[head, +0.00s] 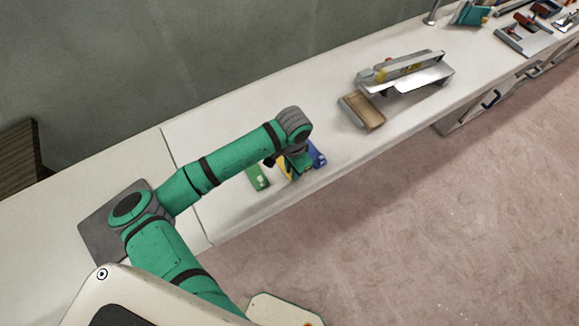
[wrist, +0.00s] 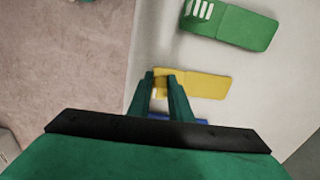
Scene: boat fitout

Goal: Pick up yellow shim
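The yellow shim (wrist: 208,84) lies flat on the white worktop in the wrist view. Its left end shows between and behind my fingertips, and its right part extends clear beyond them. In the head view the yellow shim (head: 283,170) is mostly hidden by my gripper. My gripper (wrist: 161,77) points down over the shim's left end, its two fingers apart with a gap between them. I cannot tell whether the fingertips touch the shim.
A green shim (wrist: 232,25) with white stripes lies beyond the yellow one. A blue shim (head: 318,154) lies on the other side, mostly hidden in the wrist view. The worktop edge drops to the floor nearby. A grey tool with a wooden block (head: 362,111) stands further right.

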